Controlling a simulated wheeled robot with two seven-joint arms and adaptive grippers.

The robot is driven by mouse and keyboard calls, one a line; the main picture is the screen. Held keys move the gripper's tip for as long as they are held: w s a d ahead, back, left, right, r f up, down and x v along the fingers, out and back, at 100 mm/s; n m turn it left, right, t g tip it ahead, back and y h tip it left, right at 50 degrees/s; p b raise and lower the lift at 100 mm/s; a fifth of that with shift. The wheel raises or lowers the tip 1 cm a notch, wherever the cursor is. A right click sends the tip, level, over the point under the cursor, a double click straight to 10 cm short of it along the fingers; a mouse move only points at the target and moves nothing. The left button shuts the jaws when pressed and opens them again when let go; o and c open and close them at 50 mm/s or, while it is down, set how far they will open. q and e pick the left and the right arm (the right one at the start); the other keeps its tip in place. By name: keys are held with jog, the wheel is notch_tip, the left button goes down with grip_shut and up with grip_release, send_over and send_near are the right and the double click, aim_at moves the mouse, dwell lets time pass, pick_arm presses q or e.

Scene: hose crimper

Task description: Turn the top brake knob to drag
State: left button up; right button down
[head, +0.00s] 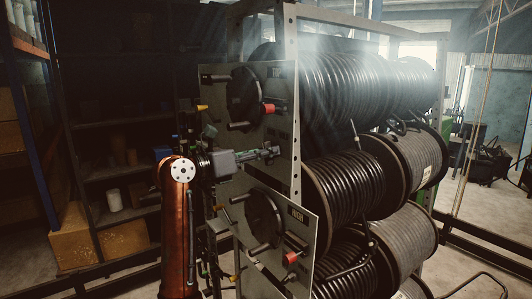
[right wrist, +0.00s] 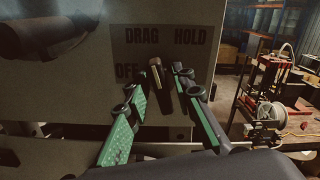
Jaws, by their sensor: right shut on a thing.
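The top brake knob (right wrist: 156,72) is a small bar with a pale tip on a dark plate lettered DRAG, HOLD and OFF in the right wrist view. Its pale end points up and slightly left, below the word DRAG. My right gripper (right wrist: 155,85), with green-padded fingers, is shut on the knob, one finger on each side; the exact contact is hard to see. In the head view my right gripper (head: 273,152) reaches the upper grey panel (head: 283,110) from the left and covers the knob. My left gripper is not in view.
A crank wheel (head: 245,98) and a red knob (head: 269,108) sit above my gripper. A lower panel (head: 305,228) has another wheel (head: 263,219) and red knob (head: 290,258). Black hose reels (head: 345,185) fill the rack behind. Shelving with boxes (head: 122,238) stands left.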

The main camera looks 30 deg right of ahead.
jog(key=shift+w+f+n, duration=0.1)
jog(key=shift+f+n, duration=0.1)
jog(key=shift+n, duration=1)
jog(key=c, duration=2)
grip_release()
jog(key=shift+a+r, duration=0.1)
jog(key=a, duration=0.8)
jog(key=s+a, duration=0.1)
jog(key=a, duration=0.3)
